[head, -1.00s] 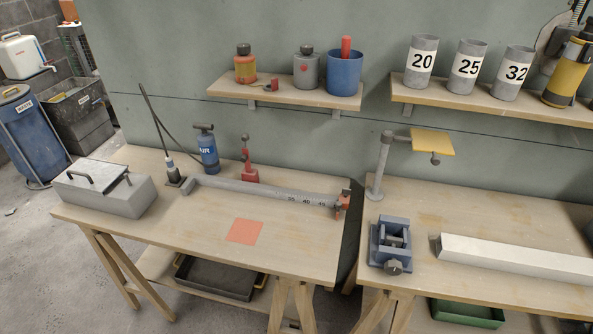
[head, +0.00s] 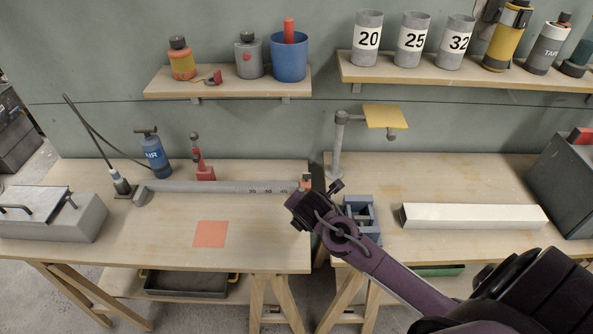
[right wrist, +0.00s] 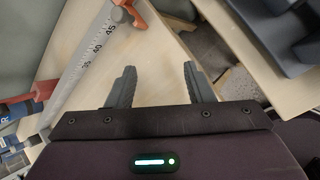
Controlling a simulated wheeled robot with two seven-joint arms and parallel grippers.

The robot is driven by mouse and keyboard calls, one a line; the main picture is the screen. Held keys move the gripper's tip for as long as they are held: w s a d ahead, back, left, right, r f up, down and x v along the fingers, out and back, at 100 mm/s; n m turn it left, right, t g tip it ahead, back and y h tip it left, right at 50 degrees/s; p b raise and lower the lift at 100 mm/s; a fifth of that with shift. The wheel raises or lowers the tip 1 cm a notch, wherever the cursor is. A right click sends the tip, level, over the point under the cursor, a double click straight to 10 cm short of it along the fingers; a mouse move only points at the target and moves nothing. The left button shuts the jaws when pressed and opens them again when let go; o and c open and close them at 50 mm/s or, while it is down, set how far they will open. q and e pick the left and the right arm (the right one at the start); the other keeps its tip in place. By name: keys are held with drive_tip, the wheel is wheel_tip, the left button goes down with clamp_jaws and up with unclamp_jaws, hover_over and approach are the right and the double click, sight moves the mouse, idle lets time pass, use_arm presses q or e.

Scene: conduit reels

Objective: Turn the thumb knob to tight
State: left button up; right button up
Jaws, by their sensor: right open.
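A grey rail with printed numbers (head: 225,187) lies along the back of the left bench. A small red-orange stop (head: 306,180) sits at its right end, partly covered by my right gripper. In the right wrist view, the rail's end carries a grey knob-like part (right wrist: 122,14) beside an orange piece (right wrist: 138,15); a tight mark cannot be made out. My right gripper (right wrist: 158,68) is open and empty, its fingers apart from the stop, over bare bench. In the head view, the right gripper (head: 315,203) is near the rail's right end. My left gripper is not in view.
A blue clamp block (head: 361,211) stands on the right bench, partly behind my right arm. A white trunking length (head: 472,216) lies right of it. A grey post with a yellow plate (head: 385,116) rises behind. The left bench is clear around an orange square (head: 210,234).

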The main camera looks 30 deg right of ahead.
sight(307, 177)
drive_tip(key=w+d+r+n+t+h, duration=0.1)
drive_tip(key=w+d+r+n, duration=0.45)
drive_tip(key=w+n, duration=0.25)
drive_tip(key=shift+d+p+x, duration=0.2)
drive_tip(key=shift+p+x, duration=0.15)
drive_tip(key=shift+x, duration=3.85)
drive_tip(key=shift+s, duration=0.1)
drive_tip(key=shift+h, duration=0.3)
drive_tip(key=c, duration=1)
